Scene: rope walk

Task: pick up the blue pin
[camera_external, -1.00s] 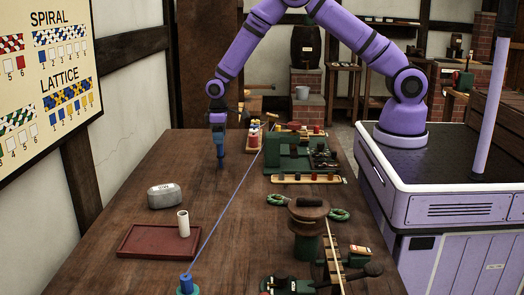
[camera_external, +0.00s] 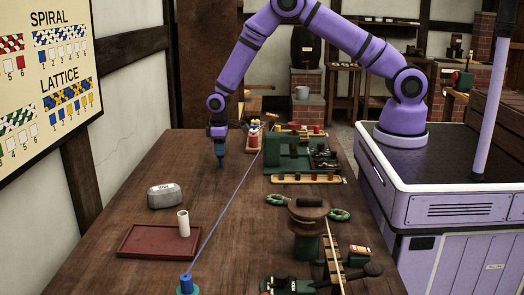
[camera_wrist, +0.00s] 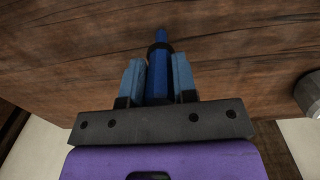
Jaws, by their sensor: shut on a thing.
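The blue pin (camera_wrist: 158,75) is held between my gripper's two blue fingers in the wrist view. It has a dark band and a narrower blue tip pointing away from the gripper. In the external view my gripper (camera_external: 218,138) points down over the far left part of the wooden table, and the pin (camera_external: 220,158) hangs below it. I cannot tell whether the tip touches the tabletop. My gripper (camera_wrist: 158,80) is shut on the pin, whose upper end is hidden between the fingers.
A grey block (camera_external: 164,196) and a red tray (camera_external: 140,241) with a white cylinder (camera_external: 184,224) stand at left.

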